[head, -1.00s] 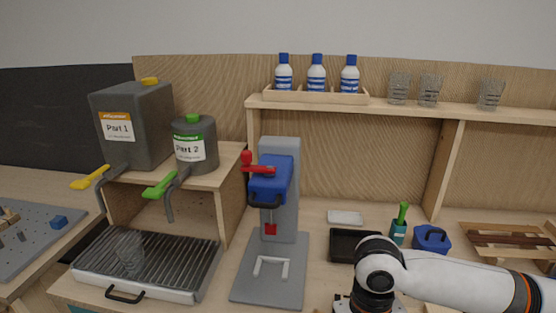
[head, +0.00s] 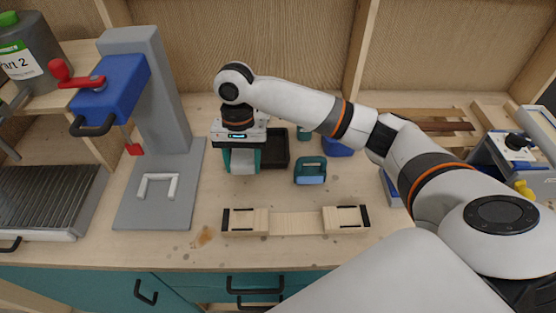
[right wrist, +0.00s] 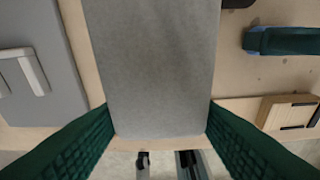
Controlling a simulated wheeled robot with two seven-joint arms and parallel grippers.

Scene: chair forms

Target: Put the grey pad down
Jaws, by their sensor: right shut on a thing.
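My right gripper (head: 242,167) is shut on the grey pad (head: 243,160), which shows between its green fingers. The gripper points down over the bench, between the press and the black tray. In the right wrist view the pad (right wrist: 155,65) is a plain grey rectangle filling the middle, with a green finger at each side of its near end. I cannot tell whether the pad touches the bench. My left gripper is not in view.
The blue and grey press (head: 170,115) stands to the left on its grey base (head: 150,215). The black tray (head: 279,149) is right beside the gripper. A teal handled block (head: 310,171) lies to the right. A wooden fixture (head: 295,222) lies in front. Bare bench lies between them.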

